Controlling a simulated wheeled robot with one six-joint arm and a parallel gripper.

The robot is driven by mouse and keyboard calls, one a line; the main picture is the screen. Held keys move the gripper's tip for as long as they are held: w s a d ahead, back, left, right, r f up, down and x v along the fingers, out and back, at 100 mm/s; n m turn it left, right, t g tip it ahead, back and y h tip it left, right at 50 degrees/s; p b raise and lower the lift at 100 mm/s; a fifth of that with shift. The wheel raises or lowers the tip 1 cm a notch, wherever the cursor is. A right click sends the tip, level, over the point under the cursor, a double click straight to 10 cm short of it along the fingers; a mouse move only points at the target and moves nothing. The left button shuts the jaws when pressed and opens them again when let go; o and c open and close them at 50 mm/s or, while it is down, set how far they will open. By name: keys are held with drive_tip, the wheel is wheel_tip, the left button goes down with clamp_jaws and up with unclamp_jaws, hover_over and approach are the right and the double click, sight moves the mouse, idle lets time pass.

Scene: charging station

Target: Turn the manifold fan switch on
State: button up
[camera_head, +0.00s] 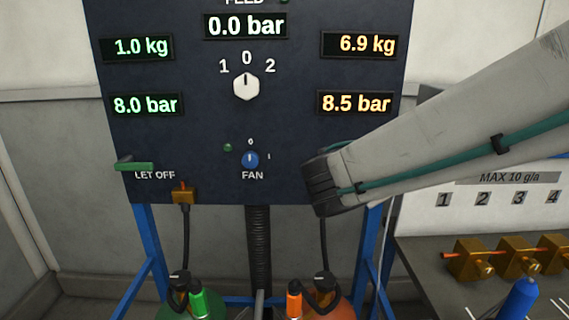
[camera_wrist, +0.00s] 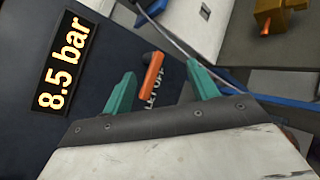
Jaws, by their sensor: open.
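The fan switch (camera_head: 250,160) is a small blue knob low on the dark panel, above the word FAN. Its white mark points up toward 0, with 1 to its right. My gripper shows in the wrist view (camera_wrist: 160,69), with two teal fingers open. An orange lever (camera_wrist: 151,76) beside the words LET OFF appears between the fingers; I cannot tell whether they touch it. In the head view my arm comes from the right and ends right of the fan switch, hiding the fingers and that lever. The fan switch is not in the wrist view.
The panel (camera_head: 190,60) carries a white feed knob (camera_head: 246,87) at 0 and lit displays. A green let-off lever (camera_head: 134,166) sits at its left edge. Hoses and bottles stand below. A bench with brass blocks (camera_head: 470,260) is at right. Space around the fan knob looks clear.

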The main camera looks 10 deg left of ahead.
drive_tip(key=a+f+n+t+y, duration=0.2)
drive_tip(key=a+n+t+y, duration=0.35)
drive_tip(key=a, duration=1.25)
drive_tip(key=n+g+y, duration=0.2)
drive_tip(key=n+y, duration=0.3)
drive_tip(key=n, duration=0.2)
approach(250, 161)
drive_tip(key=w, duration=0.1)
drive_tip(key=shift+n, duration=0.25)
drive_tip(key=x, duration=0.6)
drive_tip(key=shift+w+a+f, duration=0.15)
drive_tip(key=shift+w+a, duration=0.1)
drive_tip(key=shift+w, duration=0.55)
drive_tip(key=c, duration=1)
